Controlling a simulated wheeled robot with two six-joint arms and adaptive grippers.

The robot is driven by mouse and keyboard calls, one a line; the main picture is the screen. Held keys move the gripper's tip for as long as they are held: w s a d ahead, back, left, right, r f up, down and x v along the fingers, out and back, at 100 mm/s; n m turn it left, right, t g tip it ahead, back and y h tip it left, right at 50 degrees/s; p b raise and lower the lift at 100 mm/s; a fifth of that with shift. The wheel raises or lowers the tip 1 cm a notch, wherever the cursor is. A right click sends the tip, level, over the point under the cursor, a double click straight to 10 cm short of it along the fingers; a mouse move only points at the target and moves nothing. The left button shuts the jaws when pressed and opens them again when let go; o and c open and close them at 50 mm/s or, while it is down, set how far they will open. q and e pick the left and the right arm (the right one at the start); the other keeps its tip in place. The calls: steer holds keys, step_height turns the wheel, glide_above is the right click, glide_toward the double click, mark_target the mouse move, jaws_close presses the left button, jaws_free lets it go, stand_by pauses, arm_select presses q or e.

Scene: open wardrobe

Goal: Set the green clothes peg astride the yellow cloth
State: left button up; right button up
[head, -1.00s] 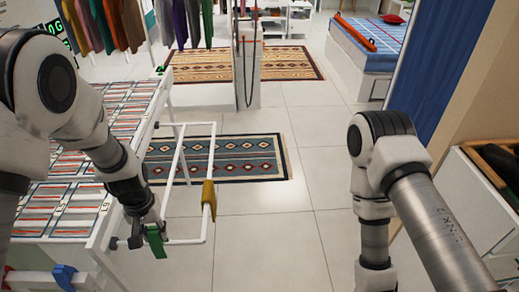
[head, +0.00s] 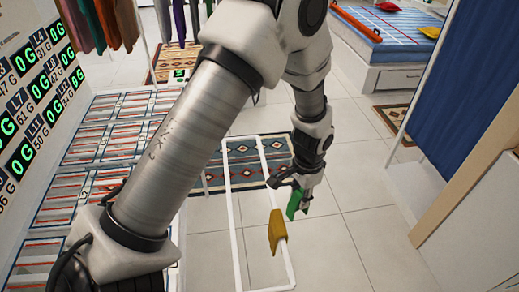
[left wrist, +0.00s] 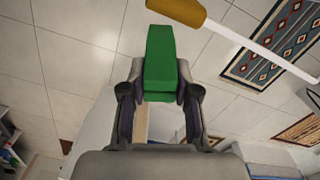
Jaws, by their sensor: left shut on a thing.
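The green clothes peg (head: 293,207) is held in my left gripper (head: 302,190). In the left wrist view my left gripper (left wrist: 160,92) has its fingers closed on both sides of the peg (left wrist: 160,55), which points away from the camera. The yellow cloth (head: 277,232) hangs folded over a white rail (head: 290,265). In the head view the peg is just above and to the right of the cloth. In the left wrist view the cloth (left wrist: 178,9) lies past the peg's tip, with a visible gap. My right gripper is out of view.
The white rail frame stands over a tiled floor (head: 350,195). A patterned rug (head: 240,172) lies behind it. Striped panels (head: 100,145) and a board of green digits (head: 20,110) are at left. A blue panel (head: 460,80) stands at right.

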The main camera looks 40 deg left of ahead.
arm_select(q)
steer(key=s+a+r+m, duration=0.3)
steer(key=a, duration=0.1)
steer(key=shift+m, duration=0.5)
steer(key=f+b, duration=0.6)
steer(key=shift+w+d+f, duration=0.3)
steer(key=shift+w+f, duration=0.05)
step_height(320, 180, down, 2)
steer(key=shift+s+a+f+b, duration=0.1)
steer(key=shift+s+b, duration=0.05)
steer(key=shift+b, duration=0.5)
steer(key=shift+f+b, duration=0.7)
steer(key=shift+f, duration=0.55)
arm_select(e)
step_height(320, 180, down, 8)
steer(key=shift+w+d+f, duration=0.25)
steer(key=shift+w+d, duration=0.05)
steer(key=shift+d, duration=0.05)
arm_select(q)
steer(key=o, duration=1)
